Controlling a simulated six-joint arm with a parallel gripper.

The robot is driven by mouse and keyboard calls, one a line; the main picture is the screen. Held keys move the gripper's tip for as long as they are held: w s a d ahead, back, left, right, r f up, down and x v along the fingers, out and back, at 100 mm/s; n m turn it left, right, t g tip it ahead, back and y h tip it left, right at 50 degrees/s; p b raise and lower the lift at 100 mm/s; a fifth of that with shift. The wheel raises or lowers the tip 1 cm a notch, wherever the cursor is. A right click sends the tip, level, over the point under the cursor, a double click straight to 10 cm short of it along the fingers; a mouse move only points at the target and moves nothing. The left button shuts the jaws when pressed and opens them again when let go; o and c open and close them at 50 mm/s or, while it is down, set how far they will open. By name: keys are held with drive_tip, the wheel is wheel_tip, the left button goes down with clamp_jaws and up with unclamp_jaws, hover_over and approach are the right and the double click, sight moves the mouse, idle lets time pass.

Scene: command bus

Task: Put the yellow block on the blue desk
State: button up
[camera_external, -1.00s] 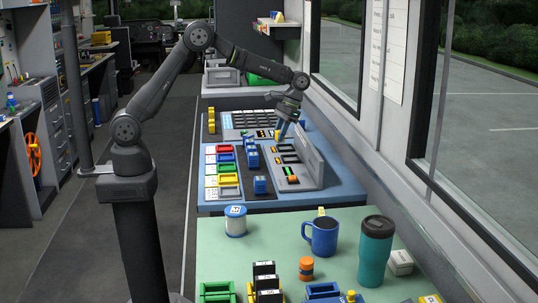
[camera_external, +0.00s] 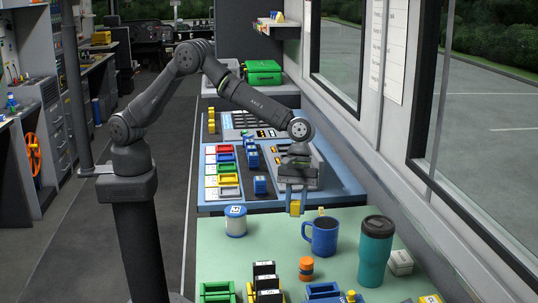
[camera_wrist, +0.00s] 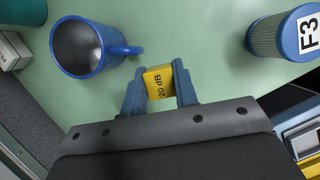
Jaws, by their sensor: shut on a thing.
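My gripper (camera_external: 295,203) is shut on a yellow block (camera_external: 294,208). In the wrist view the block (camera_wrist: 159,83), marked "20 dB", sits between my blue fingertips (camera_wrist: 160,76). It is held over the near edge of the blue desk (camera_external: 340,190) and the far part of the green desk (camera_external: 255,262). Its exact height cannot be told. The blue desk carries a sloped console, coloured trays and small blocks. My gripper and wrist hide part of the console.
Several trays and blocks line the front. The window wall bounds the right. Green surface is bare between canister and mug.

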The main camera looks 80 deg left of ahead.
drive_tip(key=s+d+n+t, duration=0.1)
drive_tip(key=s+d+n, duration=0.15)
drive_tip(key=d, duration=0.55)
wheel_tip(320, 180, up, 3)
drive_tip(key=n+t, duration=0.2)
drive_tip(key=n, duration=0.4)
hover_over(327, 280)
wheel_tip(327, 280, down, 10)
drive_tip(key=shift+f, duration=0.2)
drive_tip(key=o, duration=1)
drive_tip(key=shift+r, duration=0.1)
